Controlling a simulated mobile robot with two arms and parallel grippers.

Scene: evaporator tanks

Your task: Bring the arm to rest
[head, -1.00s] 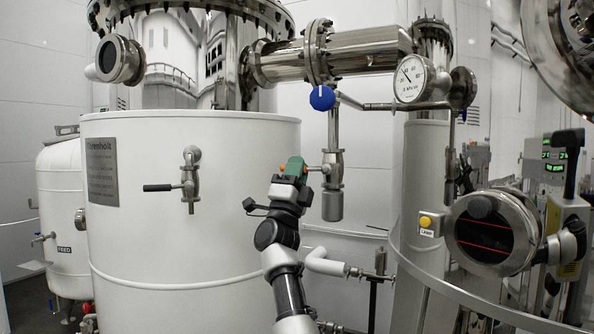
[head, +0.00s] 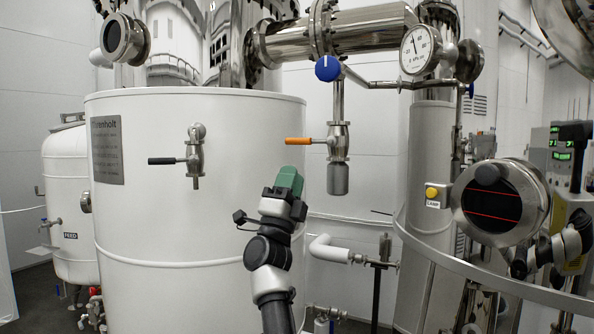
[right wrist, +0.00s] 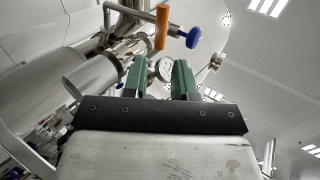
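My right gripper (head: 291,176), with green fingers, stands in the middle of the head view, in front of the big white tank. In the right wrist view its two fingers (right wrist: 159,80) are apart with nothing between them; a gauge shows far behind the gap. The gripper is below the orange valve handle (head: 299,141) and looks clear of it. That handle lies level, pointing left from its steel valve (head: 338,140). It also shows in the right wrist view (right wrist: 162,27), above the fingers. My left gripper is not in view.
The white tank (head: 215,250) with a black-handled tap (head: 162,161) is at left. A blue knob (head: 328,68) and a gauge (head: 417,48) sit above. A white elbow pipe (head: 330,250) is right of my arm. A curved rail (head: 470,268) and sight glass (head: 492,203) are at right.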

